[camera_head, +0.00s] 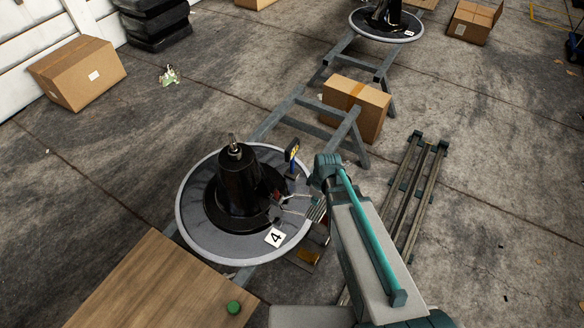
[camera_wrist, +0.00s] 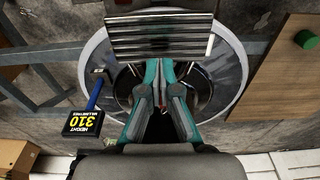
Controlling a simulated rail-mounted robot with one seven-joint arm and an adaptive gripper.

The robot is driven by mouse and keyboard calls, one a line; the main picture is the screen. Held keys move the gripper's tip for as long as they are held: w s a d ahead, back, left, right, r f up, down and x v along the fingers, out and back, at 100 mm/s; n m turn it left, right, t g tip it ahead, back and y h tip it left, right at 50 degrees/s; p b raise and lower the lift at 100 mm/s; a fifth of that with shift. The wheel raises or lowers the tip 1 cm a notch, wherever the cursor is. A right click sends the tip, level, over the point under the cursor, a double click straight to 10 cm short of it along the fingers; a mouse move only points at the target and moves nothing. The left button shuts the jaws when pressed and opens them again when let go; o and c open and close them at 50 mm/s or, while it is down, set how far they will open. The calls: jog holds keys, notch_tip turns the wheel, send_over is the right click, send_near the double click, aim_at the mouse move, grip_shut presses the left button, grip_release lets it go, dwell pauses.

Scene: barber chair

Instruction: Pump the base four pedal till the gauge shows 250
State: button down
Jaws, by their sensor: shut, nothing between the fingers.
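Base four is a black cone-shaped column (camera_head: 238,183) on a round grey disc with a pale rim, marked by a white "4" card (camera_head: 275,237). Its ribbed metal pedal (camera_wrist: 160,38) shows at the top of the wrist view; in the head view it is partly hidden beside my arm. The gauge (camera_wrist: 88,122) is a black box on a blue stalk, upside down in the wrist view, and appears to read 310 millimetres. It shows edge-on in the head view (camera_head: 292,150). My gripper (camera_wrist: 161,98) is shut and empty, its teal fingers close to the pedal; contact cannot be told.
A wooden board (camera_head: 150,285) with a green knob (camera_head: 234,307) lies at the front left. A grey frame and a cardboard box (camera_head: 357,105) stand behind the base. Long rails (camera_head: 412,190) lie to the right. Another base (camera_head: 387,22) is at the back.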

aim_at(318, 208)
jog(key=shift+f, duration=0.1)
dwell(0.3)
jog(key=shift+s+d+f+b, duration=0.15)
jog(key=shift+d+f+b, duration=0.15)
jog(key=shift+f+b, duration=0.4)
jog(key=shift+s+d+f+b, duration=0.15)
jog(key=shift+d+f+b, duration=0.1)
jog(key=shift+f+b, duration=0.4)
jog(key=shift+f, duration=0.1)
jog(key=shift+f, duration=0.15)
notch_tip(318, 208, down, 13)
jog(key=s+d+b, duration=0.1)
jog(key=d+b, duration=0.1)
jog(key=b, duration=0.6)
jog(key=shift+r+b, duration=0.2)
jog(key=shift+b, duration=0.2)
jog(key=shift+s, duration=0.1)
jog(key=shift+f, duration=0.1)
dwell(0.4)
